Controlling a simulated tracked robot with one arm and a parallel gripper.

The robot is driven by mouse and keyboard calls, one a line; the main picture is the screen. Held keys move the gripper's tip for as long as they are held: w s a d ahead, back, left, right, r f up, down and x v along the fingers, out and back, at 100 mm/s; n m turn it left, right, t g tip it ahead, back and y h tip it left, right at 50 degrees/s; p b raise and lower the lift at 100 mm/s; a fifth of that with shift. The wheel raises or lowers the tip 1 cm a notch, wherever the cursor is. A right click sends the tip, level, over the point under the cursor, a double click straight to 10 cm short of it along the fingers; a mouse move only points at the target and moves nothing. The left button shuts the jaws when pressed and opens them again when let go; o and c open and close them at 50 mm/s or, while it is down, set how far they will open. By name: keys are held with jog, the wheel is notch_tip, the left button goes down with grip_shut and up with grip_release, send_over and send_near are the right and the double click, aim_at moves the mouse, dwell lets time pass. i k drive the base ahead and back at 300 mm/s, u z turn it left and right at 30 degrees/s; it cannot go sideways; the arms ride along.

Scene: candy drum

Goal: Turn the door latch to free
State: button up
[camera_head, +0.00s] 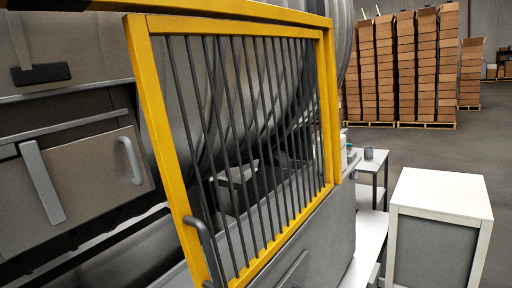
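A grey drum door panel (88,181) is at the left of the head view, tilted in the picture. A flat light-grey bar (42,182), which looks like the door latch, lies steeply across its left part. A rounded grey pull handle (130,160) is on the panel's right part. I cannot tell whether the latch is locked or free. My gripper is not in view, so its state and its distance from the latch do not show.
A yellow-framed barred gate (162,118) stands in the middle, with a dark handle (207,250) at its lower left. The large grey drum (180,70) is behind it. A white-topped cabinet (440,195) is at right. Stacked brown cartons (425,65) stand beyond open floor.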

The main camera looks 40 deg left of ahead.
aim_at(36, 166)
jog(key=u, duration=2.3)
jog(key=k, duration=0.2)
jog(key=z, duration=0.5)
jog(key=i, duration=0.4)
